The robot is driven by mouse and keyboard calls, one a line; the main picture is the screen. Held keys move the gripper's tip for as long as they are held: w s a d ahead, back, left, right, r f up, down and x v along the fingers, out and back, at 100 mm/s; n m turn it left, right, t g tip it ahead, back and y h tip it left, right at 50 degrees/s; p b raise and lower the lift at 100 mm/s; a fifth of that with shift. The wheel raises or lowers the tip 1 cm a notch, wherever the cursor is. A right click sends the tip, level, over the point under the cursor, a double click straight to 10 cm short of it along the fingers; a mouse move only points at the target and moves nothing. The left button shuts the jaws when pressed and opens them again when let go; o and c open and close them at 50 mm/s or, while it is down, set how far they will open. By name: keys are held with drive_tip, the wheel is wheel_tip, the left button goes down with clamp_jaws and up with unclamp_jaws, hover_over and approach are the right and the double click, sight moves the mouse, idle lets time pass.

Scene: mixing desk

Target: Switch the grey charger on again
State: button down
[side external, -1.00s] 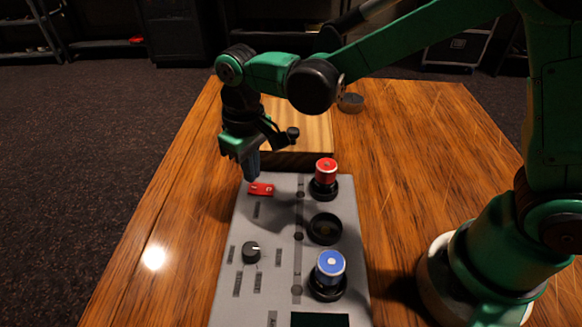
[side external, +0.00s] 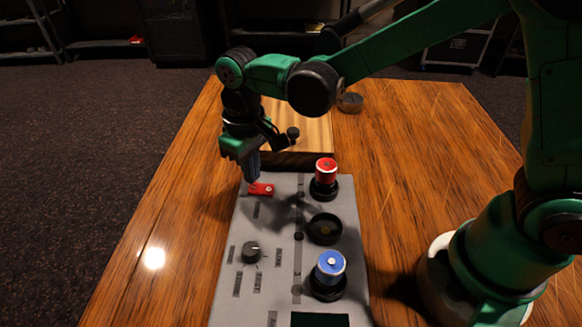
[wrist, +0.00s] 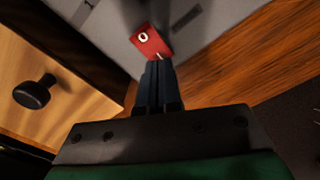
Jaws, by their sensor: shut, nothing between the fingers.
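The grey charger (side external: 274,235) is a long grey panel on the wooden table. Its red rocker switch (side external: 261,189) sits near its far left corner; it also shows in the wrist view (wrist: 151,41), with the O mark away from my fingers and the I mark by the fingertips. My gripper (side external: 255,180) is shut and empty, pointing down at the switch's left end. In the wrist view, its fingertips (wrist: 157,64) are at the I end and hide part of that edge. I cannot tell how firmly they touch. The dark green display (side external: 320,320) is partly cut off.
On the charger stand a red cylinder (side external: 326,171), a blue cylinder (side external: 331,264), an empty black socket (side external: 324,229) and a dark dial (side external: 251,251). A wooden box (side external: 305,135) with a black knob (wrist: 34,92) is right behind the charger. The table left of it is clear.

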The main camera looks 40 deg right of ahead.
sight(254, 187)
drive_tip(key=shift+f, duration=1)
idle(0.3)
drive_tip(key=shift+r, duration=3.5)
drive_tip(key=s+d+r+m+t, duration=0.2)
drive_tip(key=s+d+t, duration=0.5)
drive_tip(key=d, duration=0.5)
drive_tip(key=shift+s+d+r+m, duration=0.15)
drive_tip(key=shift+d+r+m, duration=0.15)
drive_tip(key=shift+m, duration=0.2)
